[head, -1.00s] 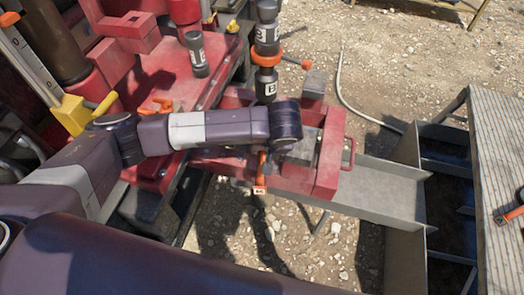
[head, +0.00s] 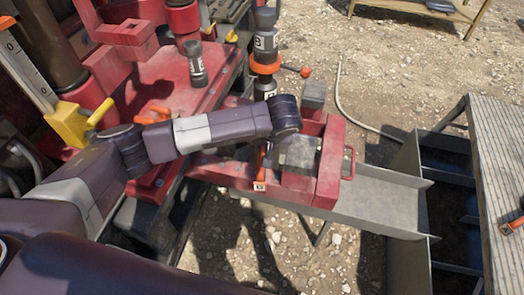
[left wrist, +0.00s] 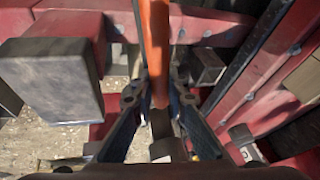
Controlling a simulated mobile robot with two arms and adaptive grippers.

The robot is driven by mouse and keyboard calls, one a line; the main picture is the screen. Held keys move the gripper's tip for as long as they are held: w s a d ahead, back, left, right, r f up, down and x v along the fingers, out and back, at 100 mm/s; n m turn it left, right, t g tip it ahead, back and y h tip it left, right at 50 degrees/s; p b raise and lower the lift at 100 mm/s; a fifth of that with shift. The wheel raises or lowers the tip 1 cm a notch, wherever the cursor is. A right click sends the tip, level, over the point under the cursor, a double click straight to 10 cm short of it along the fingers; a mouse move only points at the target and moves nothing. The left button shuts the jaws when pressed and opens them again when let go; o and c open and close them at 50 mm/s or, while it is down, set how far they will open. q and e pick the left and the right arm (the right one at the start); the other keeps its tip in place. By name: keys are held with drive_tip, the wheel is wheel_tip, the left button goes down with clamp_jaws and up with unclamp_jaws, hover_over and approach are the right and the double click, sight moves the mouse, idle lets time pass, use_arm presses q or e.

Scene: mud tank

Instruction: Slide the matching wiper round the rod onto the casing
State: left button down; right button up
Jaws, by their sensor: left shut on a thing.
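A dark upright pipe or rod (head: 265,42) with white letter labels stands at top centre in the head view. An orange ring (head: 265,66) sits around it, with an orange knob sticking out to the right. My left gripper (left wrist: 157,98) is shut on an orange bar (left wrist: 154,45) in the left wrist view. In the head view my wrist hides the fingers. A piece of orange bar with a small tag (head: 260,186) hangs below the wrist. Whether this bar is the wiper's handle is unclear. My right gripper is not in view.
A red trough frame (head: 328,165) with a grey chute (head: 385,186) lies below the wrist. A dark cylinder (head: 194,62) stands on the red deck. A yellow-handled gauge (head: 70,125) is left. A ribbed table (head: 492,160) with an orange-handled tool (head: 510,222) is right.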

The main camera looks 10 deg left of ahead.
use_arm(q)
drive_tip(key=shift+w+a+f+b, duration=0.15)
drive_tip(key=shift+w+b, duration=0.25)
drive_tip(key=shift+w, duration=0.5)
drive_tip(key=shift+w+a+b, duration=0.15)
drive_tip(key=shift+w+b, duration=0.55)
drive_tip(key=shift+w, duration=0.2)
drive_tip(key=shift+w+a+b, duration=0.15)
drive_tip(key=shift+w+b, duration=0.55)
drive_tip(key=shift+w, duration=0.2)
drive_tip(key=shift+w+a+b, duration=0.1)
drive_tip(key=shift+w+b, duration=0.2)
drive_tip(key=shift+w, duration=0.1)
drive_tip(key=shift+f+b, duration=0.25)
drive_tip(key=shift+b, duration=0.05)
drive_tip(key=shift+f, duration=0.2)
